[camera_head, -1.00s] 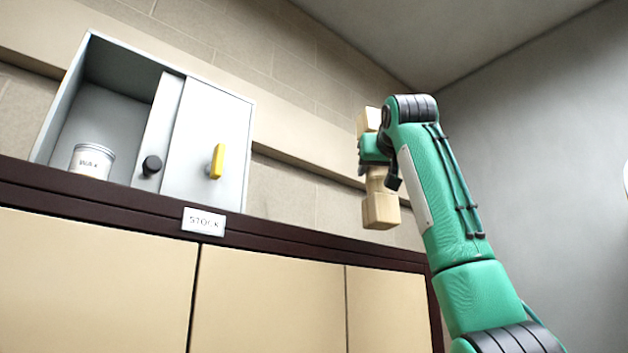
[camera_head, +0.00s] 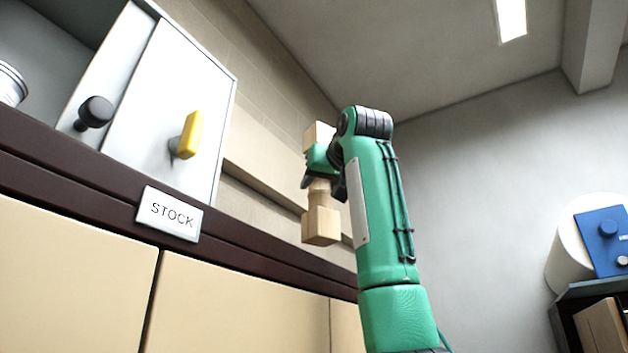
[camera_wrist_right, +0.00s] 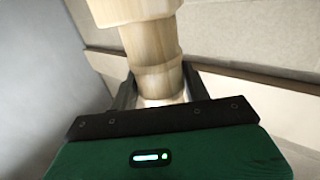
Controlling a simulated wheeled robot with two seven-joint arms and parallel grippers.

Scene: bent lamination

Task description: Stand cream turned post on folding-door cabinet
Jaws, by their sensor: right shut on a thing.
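The cream turned post (camera_head: 321,224) is upright in the head view, with a square block at each end and a narrower turned middle. In the right wrist view the post (camera_wrist_right: 150,45) rises between the two dark fingers of the gripper (camera_wrist_right: 160,92). The folding-door cabinet (camera_head: 225,125) is grey, stands on a dark ledge to the left of the post, and is partly folded open. Its top is cut off or seen only edge-on from below. My left gripper is out of view.
A white tin (camera_head: 12,84) sits inside at the left. A STOCK sign (camera_head: 168,213) hangs on the dark ledge (camera_head: 90,190). A blue panel (camera_head: 603,240) is at far right.

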